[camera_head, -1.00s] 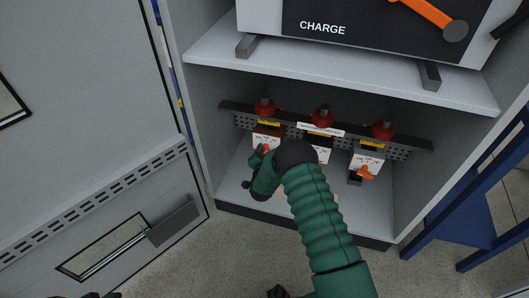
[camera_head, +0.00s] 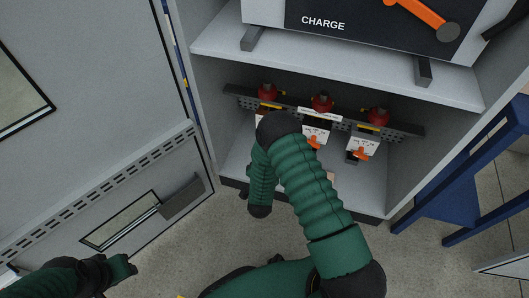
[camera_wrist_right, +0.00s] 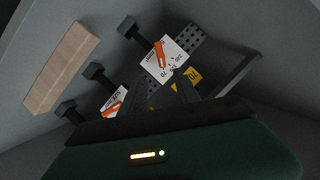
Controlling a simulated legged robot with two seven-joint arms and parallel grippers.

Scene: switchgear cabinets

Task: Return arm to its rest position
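My right arm (camera_head: 310,190), in green sleeving, rises from the lower middle of the head view and bends in front of the open cabinet. Its end part hangs down to a dark tip; its fingers cannot be made out there. In the right wrist view two dark fingers of my right gripper (camera_wrist_right: 162,88) stand apart with nothing visible between them. White-labelled switches with orange levers (camera_wrist_right: 165,55) lie beyond them. My left gripper (camera_head: 122,267) is at the lower left of the head view, low before the cabinet door; its fingers are too dark to read.
The cabinet shelf (camera_head: 330,68) is above the arm, with a CHARGE unit (camera_head: 350,25) on it. Red-capped posts (camera_head: 322,103) line a perforated rail. A wooden block (camera_wrist_right: 60,65) is in the wrist view. A blue frame (camera_head: 450,200) stands right; the open door (camera_head: 100,100) is left.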

